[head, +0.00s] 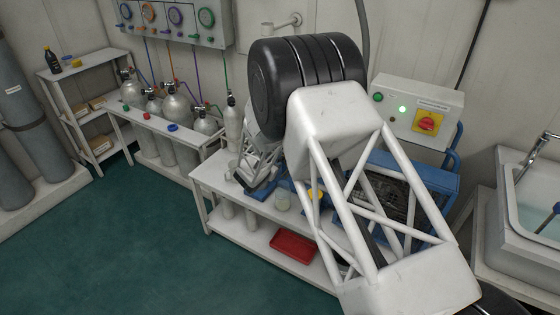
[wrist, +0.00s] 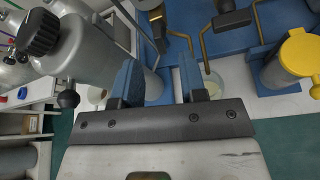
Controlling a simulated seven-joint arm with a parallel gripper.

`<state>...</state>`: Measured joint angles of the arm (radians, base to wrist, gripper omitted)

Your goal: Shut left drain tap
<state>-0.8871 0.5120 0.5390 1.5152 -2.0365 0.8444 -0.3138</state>
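My gripper (wrist: 158,82) is open and empty, its two blue-padded fingers apart in the wrist view. Beyond the fingers is a blue unit (wrist: 185,22) with bent brass drain pipes and dark fittings. The left brass pipe (wrist: 178,33) lies just past the fingertips, with a dark fitting at its upper end. Another brass pipe (wrist: 203,45) bends down near the right finger, above a clear cup (wrist: 214,78) of pale liquid. I cannot tell the tap lever's position.
A grey cylinder (wrist: 100,45) with black knobs stands close left of my fingers. A sink (head: 535,205) is far right.

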